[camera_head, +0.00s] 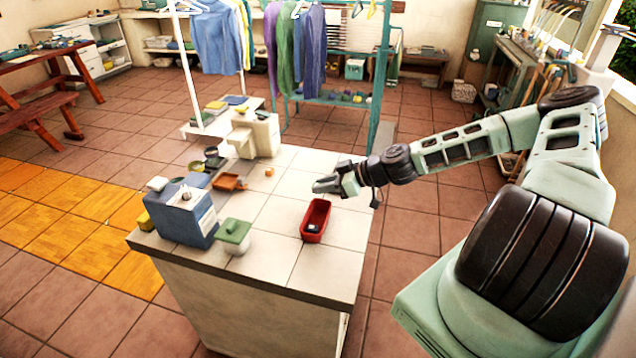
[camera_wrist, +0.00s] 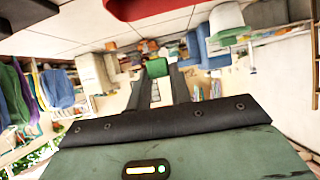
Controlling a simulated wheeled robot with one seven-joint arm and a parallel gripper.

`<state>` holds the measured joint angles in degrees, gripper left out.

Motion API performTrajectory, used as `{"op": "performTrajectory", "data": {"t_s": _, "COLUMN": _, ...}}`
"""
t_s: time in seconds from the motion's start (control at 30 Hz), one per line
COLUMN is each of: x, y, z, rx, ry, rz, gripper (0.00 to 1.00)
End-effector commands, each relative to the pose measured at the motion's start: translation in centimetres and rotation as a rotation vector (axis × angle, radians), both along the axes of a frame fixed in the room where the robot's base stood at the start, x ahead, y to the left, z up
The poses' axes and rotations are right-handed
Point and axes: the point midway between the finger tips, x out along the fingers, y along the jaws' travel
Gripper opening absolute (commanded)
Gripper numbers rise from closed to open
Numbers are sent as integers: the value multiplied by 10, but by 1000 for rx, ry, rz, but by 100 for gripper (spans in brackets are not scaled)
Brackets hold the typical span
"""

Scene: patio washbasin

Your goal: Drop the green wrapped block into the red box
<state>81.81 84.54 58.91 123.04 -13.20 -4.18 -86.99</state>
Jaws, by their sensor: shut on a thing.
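The green wrapped block (camera_wrist: 157,67) is between the two fingertips of my gripper (camera_wrist: 158,82) in the wrist view, and the gripper is shut on it. In the head view my gripper (camera_head: 326,184) hangs over the right part of the white tiled counter; I cannot make out the block clearly there. The red box (camera_head: 319,210) is open-topped and stands on the counter, a little nearer the camera than the gripper. A small dark item (camera_head: 313,228) lies inside it. Part of the red box (camera_wrist: 145,8) also shows at the top edge of the wrist view.
On the counter (camera_head: 275,262), a blue-grey box (camera_head: 188,218) and a white pot with a green lid (camera_head: 235,233) stand left of the red box. An orange tray (camera_head: 227,182) and a cream appliance (camera_head: 256,135) stand farther back. Tiles around the red box are clear.

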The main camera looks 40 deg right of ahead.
Motion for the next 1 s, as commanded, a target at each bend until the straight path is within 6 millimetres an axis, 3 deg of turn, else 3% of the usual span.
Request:
{"op": "performTrajectory", "data": {"t_s": 0.6, "x": 0, "y": 0, "z": -53, "rx": -1, "ry": -1, "rz": 0, "gripper": 0}}
{"op": "performTrajectory", "data": {"t_s": 1.0, "x": 0, "y": 0, "z": -56, "rx": 0, "ry": 0, "rz": 0, "gripper": 0}}
